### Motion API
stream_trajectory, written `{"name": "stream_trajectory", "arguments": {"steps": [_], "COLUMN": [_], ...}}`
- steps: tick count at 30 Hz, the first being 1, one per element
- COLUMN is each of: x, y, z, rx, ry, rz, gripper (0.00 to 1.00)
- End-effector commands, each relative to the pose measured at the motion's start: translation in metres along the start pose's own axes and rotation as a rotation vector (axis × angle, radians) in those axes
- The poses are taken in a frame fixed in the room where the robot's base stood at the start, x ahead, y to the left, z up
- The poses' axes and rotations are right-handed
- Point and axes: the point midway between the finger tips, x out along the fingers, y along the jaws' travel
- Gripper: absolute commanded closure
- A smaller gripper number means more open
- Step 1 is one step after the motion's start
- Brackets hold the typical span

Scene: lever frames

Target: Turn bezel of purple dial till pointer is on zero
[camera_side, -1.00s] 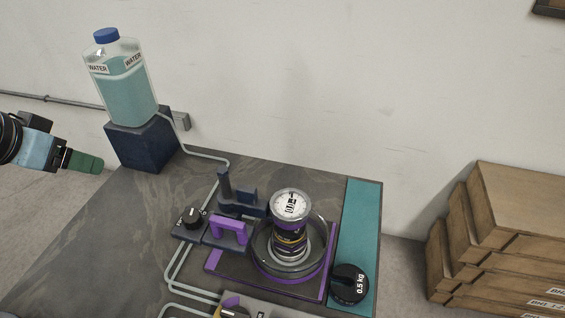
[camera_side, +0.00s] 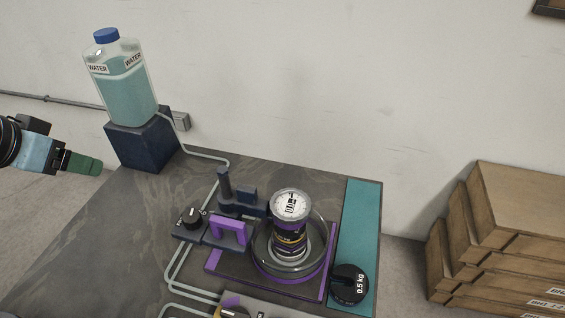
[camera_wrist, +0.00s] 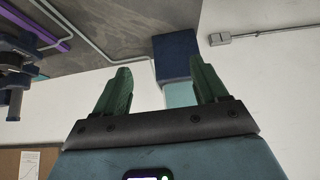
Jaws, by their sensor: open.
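A round white dial face (camera_side: 291,204) tops a dark upright cylinder inside a clear ring with a purple rim (camera_side: 287,277) in the side view. Its markings are too small to read, so I cannot tell where a pointer stands. A purple part (camera_side: 231,301) beside a yellowish one is cut off at the bottom edge; I cannot tell which of these is the purple dial. My gripper (camera_side: 84,163) is at the far left, well away from both. In the wrist view my gripper (camera_wrist: 160,65) has its green fingers apart with nothing gripped.
A water bottle (camera_side: 126,85) stands on a dark blue block (camera_side: 141,147) at the table's back left. A purple handle (camera_side: 230,230), a black knob (camera_side: 191,214) and pale tubing lie left of the cylinder. A 0.5 kg weight (camera_side: 349,285) sits on a teal strip (camera_side: 357,230). The table's left is clear.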

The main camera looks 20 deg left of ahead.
Motion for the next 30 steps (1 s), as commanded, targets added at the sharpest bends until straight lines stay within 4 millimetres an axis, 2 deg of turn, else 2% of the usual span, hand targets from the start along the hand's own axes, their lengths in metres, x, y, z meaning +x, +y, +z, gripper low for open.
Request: {"name": "stream_trajectory", "arguments": {"steps": [2, 5, 8, 11, 15, 21, 25, 30], "x": [0.000, -0.001, -0.005, -0.013, -0.024, -0.036, -0.043, -0.051], "y": [0.000, 0.002, 0.011, 0.031, 0.071, 0.138, 0.186, 0.252], "z": [0.000, -0.003, -0.015, -0.038, -0.074, -0.113, -0.128, -0.133], "rx": [0.000, 0.003, 0.016, 0.043, 0.093, 0.172, 0.228, 0.308], "ry": [0.000, -0.004, -0.025, -0.069, -0.153, -0.276, -0.353, -0.451], "rz": [0.000, 0.004, 0.022, 0.053, 0.102, 0.150, 0.169, 0.177], "gripper": [0.26, 0.13, 0.13, 0.13, 0.13, 0.13, 0.13, 0.13]}}
